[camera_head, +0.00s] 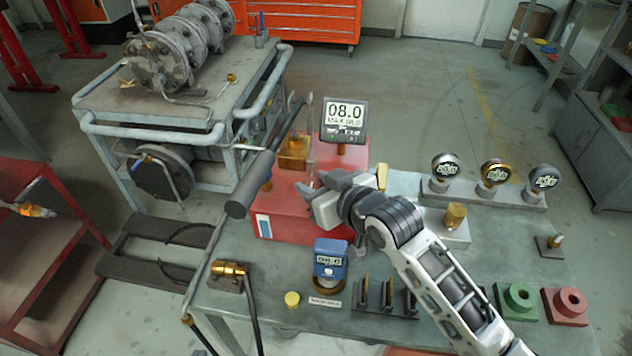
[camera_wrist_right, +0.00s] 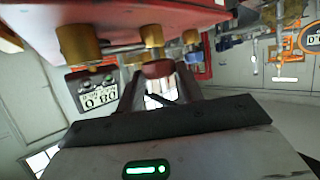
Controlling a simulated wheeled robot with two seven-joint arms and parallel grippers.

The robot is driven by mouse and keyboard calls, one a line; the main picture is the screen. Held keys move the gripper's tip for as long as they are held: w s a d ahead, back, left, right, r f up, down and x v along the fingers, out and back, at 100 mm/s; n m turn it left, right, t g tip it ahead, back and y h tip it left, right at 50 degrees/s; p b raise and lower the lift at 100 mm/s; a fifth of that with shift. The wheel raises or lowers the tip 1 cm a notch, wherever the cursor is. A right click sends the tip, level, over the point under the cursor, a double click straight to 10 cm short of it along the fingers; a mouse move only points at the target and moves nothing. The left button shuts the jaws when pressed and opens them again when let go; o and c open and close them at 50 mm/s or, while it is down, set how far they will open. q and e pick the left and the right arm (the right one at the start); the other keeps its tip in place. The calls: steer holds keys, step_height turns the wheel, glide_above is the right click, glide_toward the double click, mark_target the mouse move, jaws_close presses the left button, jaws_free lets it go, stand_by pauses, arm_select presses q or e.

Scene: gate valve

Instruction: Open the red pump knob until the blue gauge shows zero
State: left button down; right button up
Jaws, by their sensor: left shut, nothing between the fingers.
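The red pump (camera_head: 285,225) stands on the workbench. A dark grey gauge (camera_head: 345,118) above it reads 08.0; it shows upside down in the right wrist view (camera_wrist_right: 98,97). The blue gauge (camera_head: 330,262) stands in front of the pump; its digits are too small to read surely. My right gripper (camera_head: 312,188) reaches in from the right against the pump's side. In the right wrist view its fingers stand apart with the dark red knob (camera_wrist_right: 157,69) between their tips. I cannot tell whether they touch it. My left gripper is not in view.
A pump lever with a thick grey grip (camera_head: 248,183) slants over the pump's left side. Three round gauges (camera_head: 493,173) stand on a block at the right. Green (camera_head: 517,299) and red (camera_head: 566,305) fittings sit at the front right. A brass fitting with a hose (camera_head: 230,269) lies front left.

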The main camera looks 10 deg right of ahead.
steer(key=c, duration=0.4)
steer(key=shift+c, duration=0.2)
steer(key=shift+d, duration=0.1)
